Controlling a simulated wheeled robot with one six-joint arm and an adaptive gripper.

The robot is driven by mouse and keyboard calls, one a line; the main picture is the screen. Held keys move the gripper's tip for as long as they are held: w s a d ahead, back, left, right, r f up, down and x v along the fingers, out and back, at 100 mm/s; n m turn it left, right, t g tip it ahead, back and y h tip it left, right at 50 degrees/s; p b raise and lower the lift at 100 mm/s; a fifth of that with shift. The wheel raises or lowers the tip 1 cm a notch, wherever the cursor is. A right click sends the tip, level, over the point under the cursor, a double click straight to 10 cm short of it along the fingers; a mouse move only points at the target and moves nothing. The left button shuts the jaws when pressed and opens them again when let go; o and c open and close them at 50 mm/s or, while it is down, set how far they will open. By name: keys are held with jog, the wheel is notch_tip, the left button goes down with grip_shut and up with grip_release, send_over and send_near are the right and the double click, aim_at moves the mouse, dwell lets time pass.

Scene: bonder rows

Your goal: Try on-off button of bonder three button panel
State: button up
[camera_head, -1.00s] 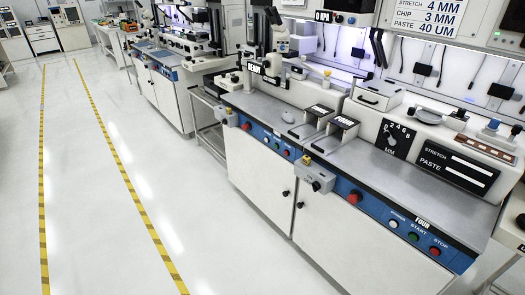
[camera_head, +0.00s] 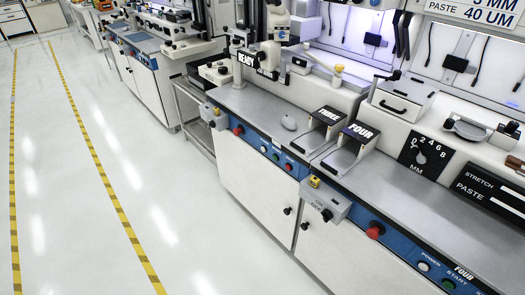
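The bonder with the block marked THREE (camera_head: 328,115) stands in the middle, next to the block marked FOUR (camera_head: 361,132). Its blue front strip (camera_head: 251,139) carries a red knob (camera_head: 238,130) at left and, further right, small white (camera_head: 263,149), green (camera_head: 275,158) and red (camera_head: 288,167) buttons. Their labels are too small to read. A grey box (camera_head: 325,202) with a black knob and yellow top part juts out near the joint with bonder four; its faint lettering looks like ON OFF. A similar grey box (camera_head: 213,115) is at the strip's left end. My gripper is not in view.
Bonder four's strip at lower right has a red knob (camera_head: 375,230), a white POWER button (camera_head: 424,266) and a green START button (camera_head: 448,284). The white floor (camera_head: 120,170) at left is clear, with yellow-black lines. Cabinet knobs (camera_head: 305,226) stick out slightly.

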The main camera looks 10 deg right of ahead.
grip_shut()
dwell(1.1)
